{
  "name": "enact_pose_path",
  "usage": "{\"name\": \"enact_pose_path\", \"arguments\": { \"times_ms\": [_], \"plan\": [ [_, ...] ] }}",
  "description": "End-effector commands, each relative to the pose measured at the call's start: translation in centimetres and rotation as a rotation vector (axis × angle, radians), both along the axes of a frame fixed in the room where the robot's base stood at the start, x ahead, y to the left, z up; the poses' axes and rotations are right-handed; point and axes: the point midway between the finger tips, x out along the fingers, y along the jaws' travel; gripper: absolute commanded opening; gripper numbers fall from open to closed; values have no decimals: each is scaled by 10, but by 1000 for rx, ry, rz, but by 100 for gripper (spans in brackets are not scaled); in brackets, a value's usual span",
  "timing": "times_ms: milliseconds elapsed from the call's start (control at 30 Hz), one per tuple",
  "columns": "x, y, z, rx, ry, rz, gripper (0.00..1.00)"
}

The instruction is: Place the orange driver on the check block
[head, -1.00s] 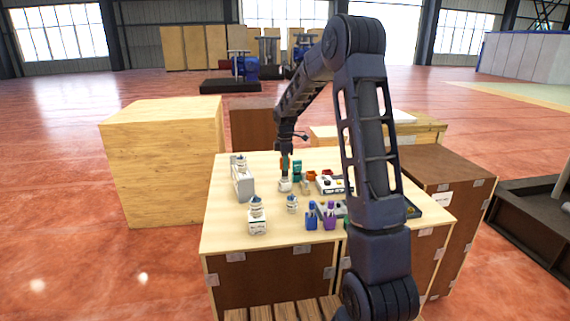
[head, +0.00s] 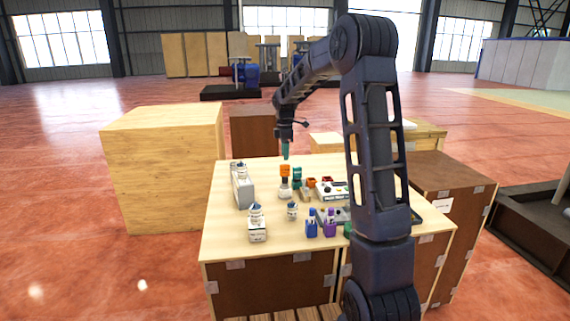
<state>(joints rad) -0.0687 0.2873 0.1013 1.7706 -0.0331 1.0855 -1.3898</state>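The orange driver (head: 285,170) stands upright near the table's far middle. Its lower end meets a small white piece (head: 285,191); I cannot tell whether this is its own base or the check block. My gripper (head: 285,154) hangs just above the orange driver, pointing down, with a small gap between them. Something teal shows at its tip, and its finger spacing is too small to make out. A white box with dark markings (head: 333,188) sits to the right, partly hidden by my arm. I cannot tell for certain which block is the check block.
A teal item (head: 297,173) and red-orange pieces (head: 326,181) stand close right of the driver. A grey upright block (head: 242,188) is at left. Blue (head: 311,229) and purple (head: 330,228) holders are in front. The table's (head: 225,240) front left is clear.

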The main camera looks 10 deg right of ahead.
Motion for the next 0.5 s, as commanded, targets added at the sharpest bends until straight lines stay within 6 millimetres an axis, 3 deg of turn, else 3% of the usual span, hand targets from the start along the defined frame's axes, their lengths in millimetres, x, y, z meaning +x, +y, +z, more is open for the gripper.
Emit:
{"name": "enact_pose_path", "arguments": {
  "times_ms": [200, 367, 500],
  "plan": [
    [0, 0, 30, 0, -2, 0, 39],
    [-2, -1, 39, 0, -3, -6, 39],
    [-19, -7, 52, -1, -20, -67, 39]
  ]
}}
